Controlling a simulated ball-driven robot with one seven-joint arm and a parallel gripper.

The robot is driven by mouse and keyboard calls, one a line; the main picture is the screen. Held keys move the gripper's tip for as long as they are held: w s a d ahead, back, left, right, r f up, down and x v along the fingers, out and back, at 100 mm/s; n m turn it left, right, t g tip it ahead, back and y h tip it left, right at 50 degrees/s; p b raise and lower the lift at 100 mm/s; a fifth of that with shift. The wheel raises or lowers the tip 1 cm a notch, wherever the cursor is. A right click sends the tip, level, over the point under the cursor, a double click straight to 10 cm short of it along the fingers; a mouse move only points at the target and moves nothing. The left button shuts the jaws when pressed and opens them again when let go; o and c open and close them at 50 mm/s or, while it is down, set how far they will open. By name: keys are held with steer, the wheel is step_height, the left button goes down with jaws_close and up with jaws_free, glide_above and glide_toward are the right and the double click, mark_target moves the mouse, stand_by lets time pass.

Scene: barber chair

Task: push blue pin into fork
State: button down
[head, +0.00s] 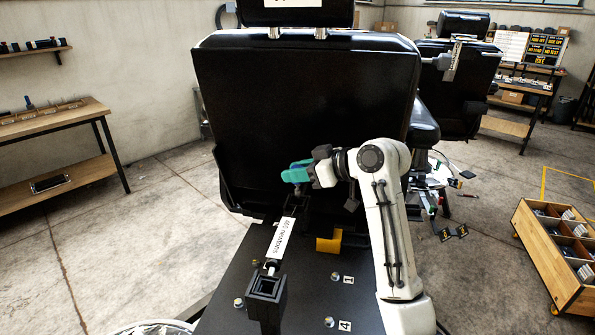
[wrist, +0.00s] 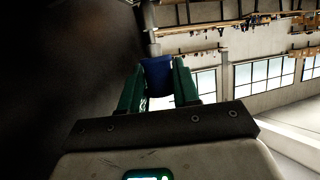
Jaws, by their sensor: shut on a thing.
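My gripper (head: 292,173) has green fingers and is behind the lower part of the black chair back, above the upper end of a white-labelled strut (head: 281,240). In the wrist view the fingers are shut on the blue pin (wrist: 158,72), which sits between the fingertips. Only a little blue shows at the fingers in the head view. A dark bracket (head: 303,198) shows just below the gripper; it may be the fork, but it is too dark and small to tell. Whether the pin touches it is hidden.
The black chair back (head: 305,100) stands close in front of my arm. A dark base plate (head: 300,300) with bolts, a black square socket (head: 267,287) and a yellow part (head: 328,243) lies below. A wooden bench (head: 50,120) stands left and a wooden cart (head: 555,255) right.

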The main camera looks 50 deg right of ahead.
mark_target(298, 196)
steer(key=shift+f+b, duration=1.9)
steer(key=shift+f, duration=1.25)
steer(key=c, duration=1.1)
jaws_free()
steer(key=shift+c, duration=0.2)
steer(key=o, duration=0.4)
steer(key=shift+f, duration=0.1)
steer(key=shift+s, duration=0.1)
steer(key=v, duration=0.5)
steer(key=b+v, duration=0.1)
steer(key=v, duration=0.5)
steer(key=shift+r, duration=0.25)
